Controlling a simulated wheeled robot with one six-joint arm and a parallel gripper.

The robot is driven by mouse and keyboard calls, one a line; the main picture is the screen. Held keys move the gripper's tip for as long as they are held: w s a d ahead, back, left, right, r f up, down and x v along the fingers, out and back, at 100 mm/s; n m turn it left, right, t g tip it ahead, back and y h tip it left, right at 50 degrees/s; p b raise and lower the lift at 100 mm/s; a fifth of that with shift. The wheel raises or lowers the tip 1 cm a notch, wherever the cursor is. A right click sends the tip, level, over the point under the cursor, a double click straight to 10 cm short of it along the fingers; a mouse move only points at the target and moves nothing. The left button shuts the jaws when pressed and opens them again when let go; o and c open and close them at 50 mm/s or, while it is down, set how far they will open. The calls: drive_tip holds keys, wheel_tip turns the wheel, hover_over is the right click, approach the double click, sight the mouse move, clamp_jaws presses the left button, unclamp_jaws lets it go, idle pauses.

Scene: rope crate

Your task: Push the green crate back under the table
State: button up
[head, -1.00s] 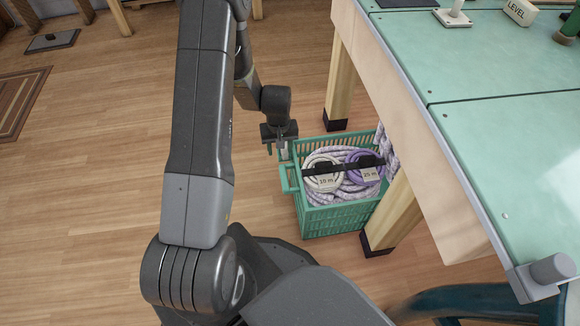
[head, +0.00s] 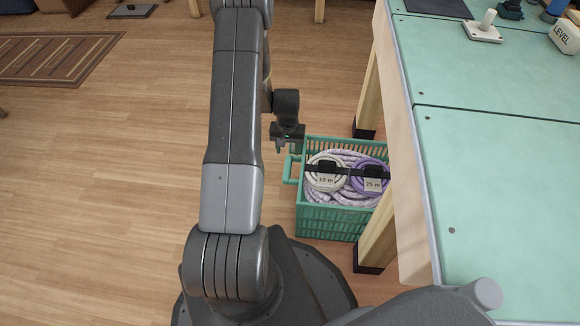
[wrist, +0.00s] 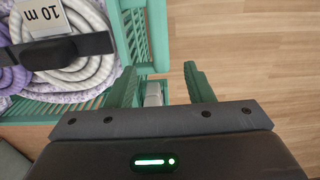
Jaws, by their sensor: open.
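The green crate (head: 325,222) stands on the floor at the table's left side, its right end passing behind the table leg and edge. It holds coiled ropes with a "10 m" tag (head: 327,180) and a "25 m" tag (head: 372,185). A green handle (head: 288,172) sticks out from its left side. My gripper (head: 288,148) is open and empty by the crate's left rear corner, near the handle. In the wrist view, my gripper (wrist: 164,88) has its fingers spread beside the crate wall (wrist: 132,32) and the handle (wrist: 157,35). Whether they touch the handle is unclear.
The green-topped table (head: 480,190) fills the right side, with wooden legs (head: 368,105) behind and in front of the crate. A "LEVEL" block (head: 566,36) lies on top. Wooden floor (head: 100,200) is open to the left, with a striped rug (head: 55,60) far left.

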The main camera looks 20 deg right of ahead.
sight(288, 164)
wheel_tip(288, 164, down, 10)
drive_tip(key=shift+r+b, duration=0.15)
drive_tip(key=shift+b, duration=1.05)
drive_tip(key=shift+c, duration=0.5)
clamp_jaws()
